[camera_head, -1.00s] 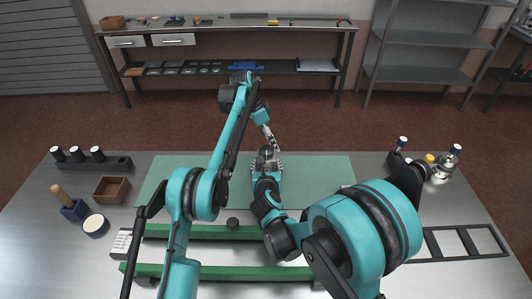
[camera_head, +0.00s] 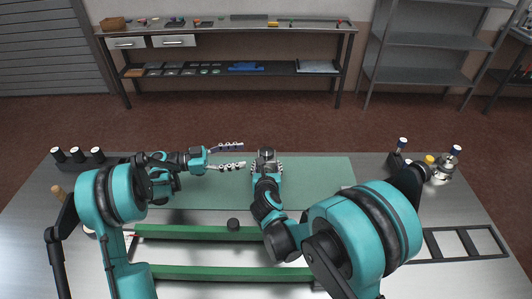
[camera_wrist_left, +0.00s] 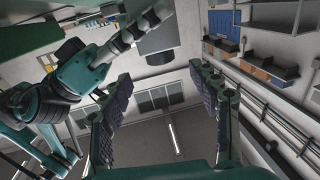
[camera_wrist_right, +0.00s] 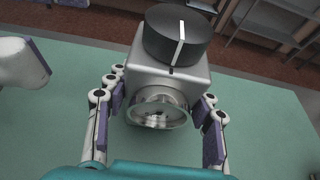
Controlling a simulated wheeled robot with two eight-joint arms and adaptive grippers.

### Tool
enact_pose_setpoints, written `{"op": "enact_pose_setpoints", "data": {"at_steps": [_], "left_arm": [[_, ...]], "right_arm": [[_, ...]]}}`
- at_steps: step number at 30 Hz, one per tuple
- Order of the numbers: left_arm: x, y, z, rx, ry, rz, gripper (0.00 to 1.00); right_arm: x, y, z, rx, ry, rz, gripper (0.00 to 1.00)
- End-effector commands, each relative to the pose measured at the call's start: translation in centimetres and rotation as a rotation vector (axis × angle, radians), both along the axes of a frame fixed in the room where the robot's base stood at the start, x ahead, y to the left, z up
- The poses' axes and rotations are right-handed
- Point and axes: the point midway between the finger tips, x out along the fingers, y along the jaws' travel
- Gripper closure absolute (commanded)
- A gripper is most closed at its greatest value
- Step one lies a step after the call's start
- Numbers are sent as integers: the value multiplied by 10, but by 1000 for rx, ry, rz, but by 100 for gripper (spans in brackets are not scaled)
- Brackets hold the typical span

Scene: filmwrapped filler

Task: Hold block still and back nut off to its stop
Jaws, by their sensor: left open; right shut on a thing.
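A grey metal block (camera_wrist_right: 190,78) stands on the green mat, with a dark round nut (camera_wrist_right: 172,38) on its top. The nut bears one white stripe. A round glassy fitting (camera_wrist_right: 158,108) is on the block's side facing the right wrist camera. My right gripper (camera_head: 267,167) is shut on the block, one finger on each side in the right wrist view (camera_wrist_right: 160,100). My left gripper (camera_head: 243,156) is open and empty, just left of the block, its fingers pointing right. It also shows open in the left wrist view (camera_wrist_left: 160,72).
The green mat (camera_head: 320,180) is bare to the right of the block. Two green rails (camera_head: 190,271) lie in front, with a small dark knob (camera_head: 233,224). A rack (camera_head: 78,161) stands left, bottles (camera_head: 447,163) and a black frame (camera_head: 465,243) right.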

Motion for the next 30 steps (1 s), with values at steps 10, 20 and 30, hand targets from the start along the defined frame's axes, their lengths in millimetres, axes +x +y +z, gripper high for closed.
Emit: {"op": "enact_pose_setpoints", "data": {"at_steps": [10, 20, 30], "left_arm": [[10, -70, 0, 2, 2, -4, 38], [15, -94, 0, 2, 2, -1, 38], [15, -94, 0, 2, 2, -1, 73]], "right_arm": [[0, 0, 0, 0, 0, 1, 87], [0, 0, 0, 0, -1, 1, 87], [0, 0, 0, 0, -1, 1, 87]]}}
